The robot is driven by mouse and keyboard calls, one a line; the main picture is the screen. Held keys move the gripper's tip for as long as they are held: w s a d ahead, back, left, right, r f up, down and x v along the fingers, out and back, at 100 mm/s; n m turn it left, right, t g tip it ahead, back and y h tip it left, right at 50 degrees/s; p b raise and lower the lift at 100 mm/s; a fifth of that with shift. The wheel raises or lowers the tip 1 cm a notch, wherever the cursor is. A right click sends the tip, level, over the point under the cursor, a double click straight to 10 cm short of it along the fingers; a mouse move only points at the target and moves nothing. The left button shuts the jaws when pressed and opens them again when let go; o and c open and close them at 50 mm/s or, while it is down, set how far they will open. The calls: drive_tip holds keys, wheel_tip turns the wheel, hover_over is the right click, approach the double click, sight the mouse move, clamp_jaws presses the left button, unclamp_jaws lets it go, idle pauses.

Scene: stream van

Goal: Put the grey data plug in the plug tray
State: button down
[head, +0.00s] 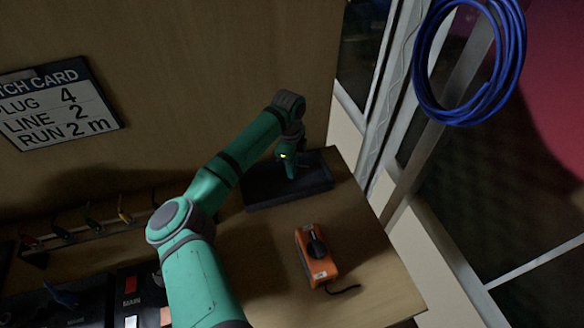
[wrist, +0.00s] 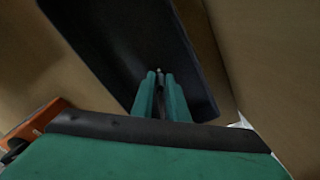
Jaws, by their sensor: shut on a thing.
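My gripper (head: 290,173) is over the dark plug tray (head: 262,199) at the back right of the bench. In the wrist view my gripper (wrist: 161,76) points down at the tray (wrist: 110,48), its two green fingers close together. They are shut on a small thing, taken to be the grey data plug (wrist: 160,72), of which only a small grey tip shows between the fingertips. The fingers hide the rest of it. I cannot tell whether the plug touches the tray floor.
An orange device (head: 315,252) with a black knob and short cable lies in front of the tray. A rack (head: 100,232) with several coloured plugs stands at the left. A blue cable coil (head: 419,62) hangs at the upper right. Bare bench lies around the orange device.

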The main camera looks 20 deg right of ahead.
drive_tip(key=c, duration=1.7)
unclamp_jaws()
drive_tip(key=shift+c, duration=0.2)
wheel_tip(320, 180, up, 12)
drive_tip(key=shift+a, duration=0.2)
drive_tip(key=shift+w, duration=0.15)
